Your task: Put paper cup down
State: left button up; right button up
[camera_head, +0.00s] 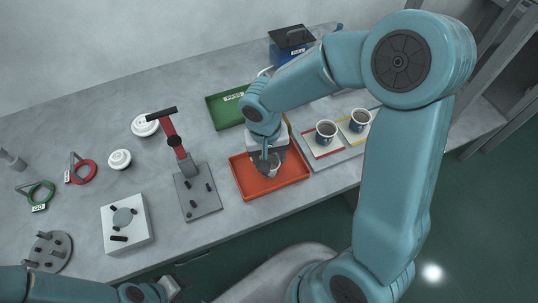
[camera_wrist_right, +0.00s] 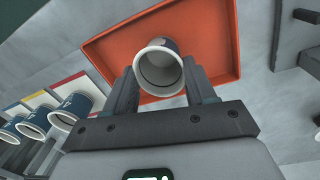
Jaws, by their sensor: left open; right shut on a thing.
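A paper cup (camera_head: 276,171), white-rimmed with a blue outside, is in my right gripper (camera_head: 268,163) at the orange tray (camera_head: 249,190). In the right wrist view the cup (camera_wrist_right: 160,68) sits between the two dark fingers, its open mouth towards the camera, with the orange tray (camera_wrist_right: 222,28) behind it. I cannot tell whether its base touches the tray. My left gripper (camera_head: 172,288) is open and empty at the bottom left, near the table's front edge, far from the cup.
A green tray (camera_head: 225,110) labelled PASS lies behind. A red-handled press (camera_head: 180,155) stands to the left.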

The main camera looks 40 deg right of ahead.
jog(key=shift+s, duration=0.1)
jog(key=shift+f, duration=0.15)
jog(key=o, duration=1)
jog(key=r, duration=1.2)
jog(key=shift+w+a+r+p, duration=0.2)
jog(key=shift+w+a+p, duration=0.05)
jog(key=shift+a+p, duration=0.15)
jog(key=shift+s, duration=0.15)
